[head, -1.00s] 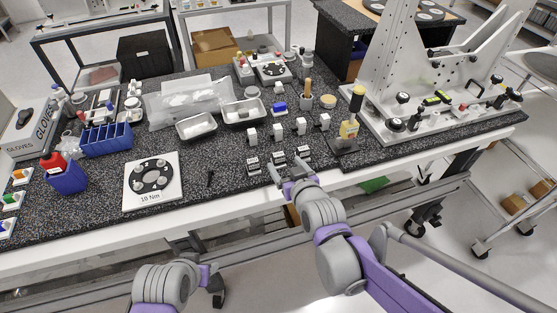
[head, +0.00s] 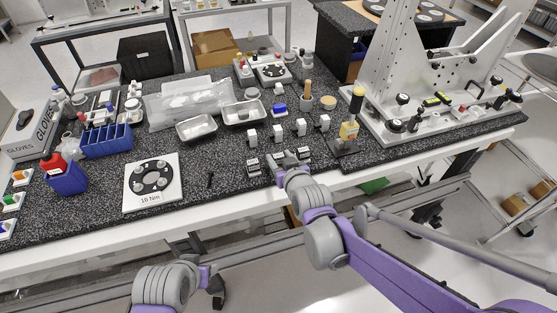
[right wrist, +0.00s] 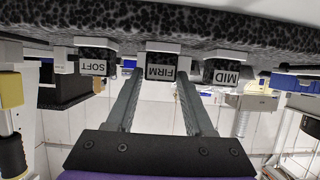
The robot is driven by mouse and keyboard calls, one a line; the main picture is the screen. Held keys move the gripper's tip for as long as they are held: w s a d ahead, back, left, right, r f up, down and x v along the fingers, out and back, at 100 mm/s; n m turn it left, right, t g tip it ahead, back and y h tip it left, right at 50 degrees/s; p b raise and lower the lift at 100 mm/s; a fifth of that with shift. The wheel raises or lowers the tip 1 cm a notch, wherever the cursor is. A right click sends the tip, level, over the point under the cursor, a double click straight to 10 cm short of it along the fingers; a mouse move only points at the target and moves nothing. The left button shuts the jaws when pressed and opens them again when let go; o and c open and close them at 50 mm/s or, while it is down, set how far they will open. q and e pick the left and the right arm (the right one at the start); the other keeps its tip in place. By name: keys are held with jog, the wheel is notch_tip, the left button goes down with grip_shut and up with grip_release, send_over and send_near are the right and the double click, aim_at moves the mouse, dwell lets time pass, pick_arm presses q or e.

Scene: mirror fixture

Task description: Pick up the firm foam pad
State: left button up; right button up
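The firm foam pad (right wrist: 160,68) is a small dark block on a white backing, with a label reading FIRM upside down in the right wrist view. It is the middle one of three, between the pad labelled SOFT (right wrist: 94,66) and the pad labelled MID (right wrist: 230,76). My right gripper (right wrist: 160,78) is open, with one finger on each side of the firm pad's front. I cannot tell whether the fingers touch it. In the head view my right gripper (head: 286,159) hides most of the middle pad.
White blocks (head: 276,135) stand in a row behind the pads. The table's front edge (head: 230,207) runs below my right gripper.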

grip_shut()
jog(key=shift+r, duration=0.1)
